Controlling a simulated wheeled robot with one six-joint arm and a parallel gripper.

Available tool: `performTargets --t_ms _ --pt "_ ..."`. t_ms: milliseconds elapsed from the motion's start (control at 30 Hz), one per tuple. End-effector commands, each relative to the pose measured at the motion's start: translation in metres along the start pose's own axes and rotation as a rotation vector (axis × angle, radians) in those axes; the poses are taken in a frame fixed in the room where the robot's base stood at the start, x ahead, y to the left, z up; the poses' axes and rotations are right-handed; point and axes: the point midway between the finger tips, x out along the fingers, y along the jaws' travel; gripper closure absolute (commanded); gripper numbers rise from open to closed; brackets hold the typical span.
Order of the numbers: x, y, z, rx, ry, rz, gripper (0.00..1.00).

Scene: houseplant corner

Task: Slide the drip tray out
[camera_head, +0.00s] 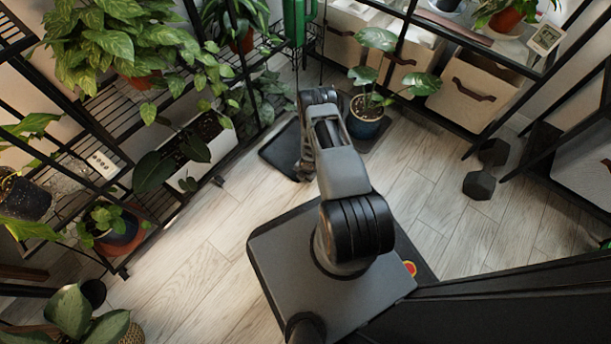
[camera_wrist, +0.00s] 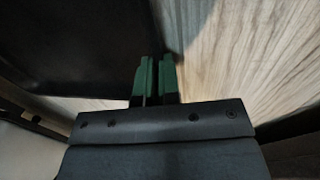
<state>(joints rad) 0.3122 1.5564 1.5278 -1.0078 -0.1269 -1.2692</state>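The drip tray (camera_head: 279,151) is a flat black tray on the wooden floor, left of my forearm in the head view. My arm hides its right part. In the wrist view the tray (camera_wrist: 75,45) fills the upper left, with its edge running down toward the fingers. My gripper (camera_head: 304,174) is low at the tray's near corner. In the wrist view the green fingertips of my gripper (camera_wrist: 156,78) are close together at the tray's edge, with a thin dark strip between them. They appear shut on the rim, though the contact is dim.
A potted plant (camera_head: 366,120) stands on a dark patch right of my arm. Plant shelves (camera_head: 140,130) stand left and a rack with bins (camera_head: 474,92) stands behind. A dumbbell (camera_head: 485,170) lies on the right. The floor (camera_head: 190,255) at the front left is clear.

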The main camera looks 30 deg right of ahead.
Motion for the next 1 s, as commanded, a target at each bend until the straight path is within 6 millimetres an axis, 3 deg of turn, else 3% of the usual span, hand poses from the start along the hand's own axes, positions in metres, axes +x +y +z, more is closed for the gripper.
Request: performTargets --t_ms 467,500,767,1000 --pt "0.0004 0.0019 -0.0024 -0.009 0.002 0.0 1.0" --pt "0.0004 0.0019 -0.0023 -0.009 0.002 0.0 0.92" --pt "0.0003 0.0013 -0.0013 -0.007 0.001 0.0 0.67" --pt "-0.0005 0.0011 -0.0007 -0.005 0.001 0.0 0.66"
